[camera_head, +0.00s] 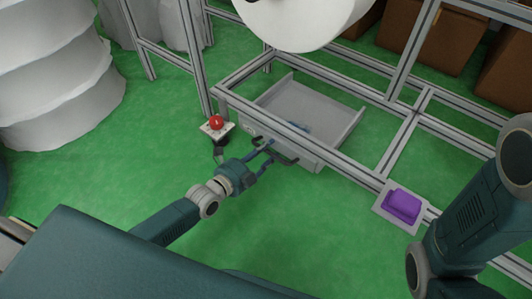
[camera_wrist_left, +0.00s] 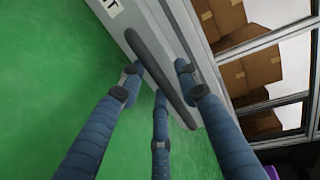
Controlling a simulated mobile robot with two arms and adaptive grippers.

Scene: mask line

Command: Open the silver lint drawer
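The silver lint drawer (camera_head: 335,112) is a shallow grey tray low inside the metal frame. Its front lies by the lower front rail, with a dark bar handle (camera_head: 276,152). How far out the drawer stands is hard to tell. My left gripper (camera_head: 266,151) is at the handle. In the left wrist view, the dark handle (camera_wrist_left: 163,70) runs between the blue fingers of my left gripper (camera_wrist_left: 157,72), with visible gaps beside it, so the fingers look open around it. My right arm shows at the right edge; its gripper is out of view.
A red button on a pale box (camera_head: 216,123) stands left of the drawer. A purple block (camera_head: 403,205) sits on a grey plate at the front rail. Metal rails (camera_head: 325,153) cross above the drawer. White rolls (camera_head: 60,75) stand at left. The green floor before the drawer is clear.

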